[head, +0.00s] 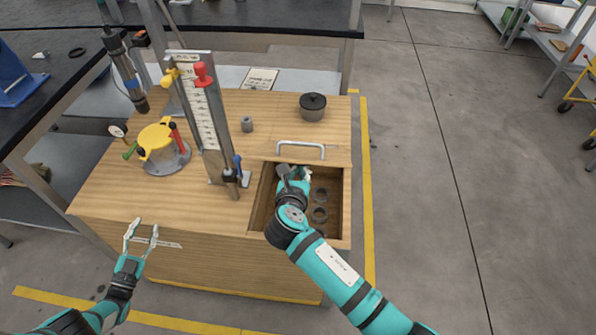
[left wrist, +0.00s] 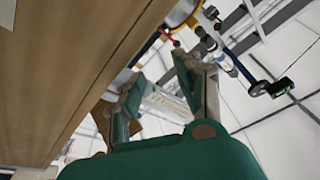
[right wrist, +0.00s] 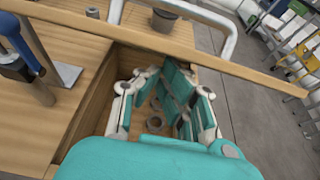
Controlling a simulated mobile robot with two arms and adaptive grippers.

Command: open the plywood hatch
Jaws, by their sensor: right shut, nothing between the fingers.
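The plywood hatch (head: 328,153) is a flat panel with a metal bar handle (head: 300,148), on top of the wooden cabinet. In front of its edge, a compartment (head: 345,200) lies open, with several dark rings (head: 320,214) inside. In the right wrist view the hatch edge (right wrist: 225,65) and handle (right wrist: 232,40) are beyond the fingers. My right gripper (head: 296,172) is shut and empty over the opening, on the near side of the handle. My left gripper (head: 141,234) is open and empty beside the cabinet's front left; its fingers also show in the left wrist view (left wrist: 160,95).
An upright scale stand (head: 205,115) with coloured clamps is just left of the opening. A yellow-topped device (head: 158,142) stands further left. A dark lidded pot (head: 312,107) and a small grey cylinder (head: 247,124) stand behind. The floor right of the cabinet is clear.

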